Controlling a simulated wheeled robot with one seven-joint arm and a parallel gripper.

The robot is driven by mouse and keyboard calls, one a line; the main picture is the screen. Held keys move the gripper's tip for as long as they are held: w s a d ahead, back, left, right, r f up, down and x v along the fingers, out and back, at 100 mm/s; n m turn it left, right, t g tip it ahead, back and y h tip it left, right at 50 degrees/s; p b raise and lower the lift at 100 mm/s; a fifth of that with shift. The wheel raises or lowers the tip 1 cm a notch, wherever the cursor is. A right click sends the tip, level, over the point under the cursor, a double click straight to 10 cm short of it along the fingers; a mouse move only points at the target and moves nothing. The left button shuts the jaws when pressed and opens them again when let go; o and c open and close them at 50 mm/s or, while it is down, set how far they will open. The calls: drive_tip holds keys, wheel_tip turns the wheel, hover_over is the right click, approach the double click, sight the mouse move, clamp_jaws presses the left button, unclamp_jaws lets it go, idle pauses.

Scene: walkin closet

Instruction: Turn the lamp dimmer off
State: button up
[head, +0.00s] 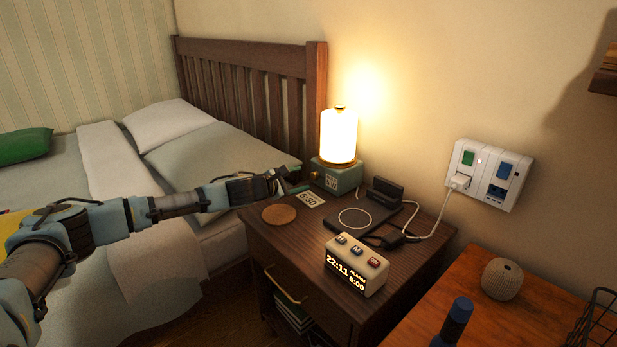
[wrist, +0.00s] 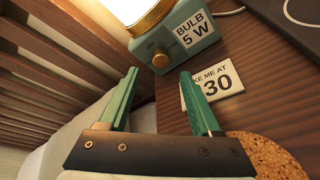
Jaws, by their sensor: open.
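The lamp (head: 338,137) glows brightly on a teal base (head: 337,176) at the back of the nightstand, beside the headboard. In the wrist view the base (wrist: 190,38) carries a "BULB 5 W" label and a round brass-coloured dimmer knob (wrist: 160,59) on its front face. My gripper (head: 288,187) reaches in from the left, close to the base. In the wrist view its two green fingers (wrist: 160,85) are spread apart with nothing between them. The knob lies just beyond the fingertips, nearer the left finger, and appears apart from them.
The nightstand (head: 257,237) also bears a "6:30" card (head: 311,200), a cork coaster (head: 279,214), a charging pad (head: 357,219) with a cable, and an alarm clock (head: 356,267). The slatted headboard (head: 250,80) stands left of the lamp. A wall outlet (head: 489,174) is at right.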

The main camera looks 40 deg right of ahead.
sight(313, 176)
drive_tip(key=x, duration=0.5)
drive_tip(key=shift+d+f, duration=0.15)
drive_tip(key=shift+d, duration=0.15)
drive_tip(key=shift+c, duration=0.2)
clamp_jaws()
